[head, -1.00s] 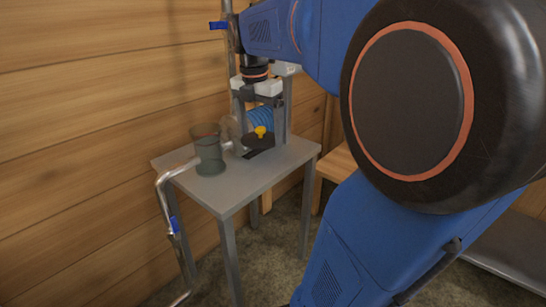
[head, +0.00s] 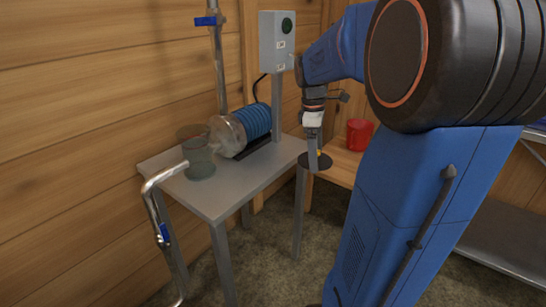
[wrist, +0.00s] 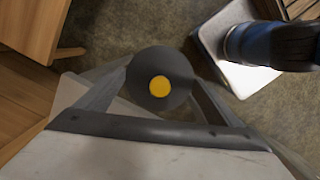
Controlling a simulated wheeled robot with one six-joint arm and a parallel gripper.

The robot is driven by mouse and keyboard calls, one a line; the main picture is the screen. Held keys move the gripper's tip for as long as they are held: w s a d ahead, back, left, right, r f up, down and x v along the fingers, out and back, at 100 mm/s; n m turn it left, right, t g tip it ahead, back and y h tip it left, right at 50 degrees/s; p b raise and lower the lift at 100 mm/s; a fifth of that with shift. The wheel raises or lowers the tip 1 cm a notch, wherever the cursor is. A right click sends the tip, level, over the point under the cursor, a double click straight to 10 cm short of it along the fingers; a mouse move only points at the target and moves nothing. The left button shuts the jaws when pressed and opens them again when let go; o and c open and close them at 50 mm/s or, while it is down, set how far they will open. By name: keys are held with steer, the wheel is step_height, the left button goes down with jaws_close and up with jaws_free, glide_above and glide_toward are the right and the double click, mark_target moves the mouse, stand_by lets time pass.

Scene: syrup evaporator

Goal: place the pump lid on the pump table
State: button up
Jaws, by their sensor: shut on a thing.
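My gripper (head: 316,153) is shut on the lid's knob, and the lid hangs level below the fingers. In the head view the lid appears off the right edge of the grey pump table (head: 222,197). The table carries the pump with a blue ribbed body (head: 254,121) and a clear, open-topped cylinder (head: 197,155).
A grey control box (head: 277,42) stands on a post behind the pump. A bent metal pipe (head: 153,205) runs up to the clear cylinder. A red pot (head: 359,134) sits on a wooden bench (head: 343,166) at right. The table's front part is bare.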

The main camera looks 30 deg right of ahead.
steer(key=w+a, duration=0.2)
steer(key=w, duration=0.3)
steer(key=w+a, duration=0.1)
steer(key=w, duration=0.4)
steer(key=w+a, duration=0.2)
steer(key=w, duration=0.3)
steer(key=shift+a, duration=0.3)
steer(key=shift+w+f, duration=0.15)
steer(key=shift+f, duration=1.6)
steer(key=shift+f, duration=0.1)
steer(key=o, duration=1)
steer(key=shift+r, duration=3.7)
steer(key=s+a+m+t, duration=0.35)
steer(key=s+a, duration=0.75)
steer(key=s, duration=0.4)
steer(key=shift+s+a+f+m+t+y, duration=0.15)
steer(key=shift+s+a+f+m+t, duration=0.25)
steer(key=shift+s+a+f+m, duration=1.45)
steer(key=shift+s+a+f+n+t+y, duration=0.3)
steer(key=shift+s+f, duration=0.4)
steer(key=shift+s, duration=2.7)
steer(key=shift+s+a+f+m+t+y, duration=0.1)
steer(key=shift+s+a+f+m+t, duration=0.35)
steer(key=shift+s+a+f+m, duration=1.4)
steer(key=shift+s+d+r+n, duration=0.3)
steer(key=shift+s+d+n, duration=0.1)
steer(key=shift+d+n, duration=0.1)
steer(key=shift+s+d+r+n, duration=0.3)
steer(key=shift+s+d+n, duration=0.05)
steer(key=shift+d+n, duration=0.15)
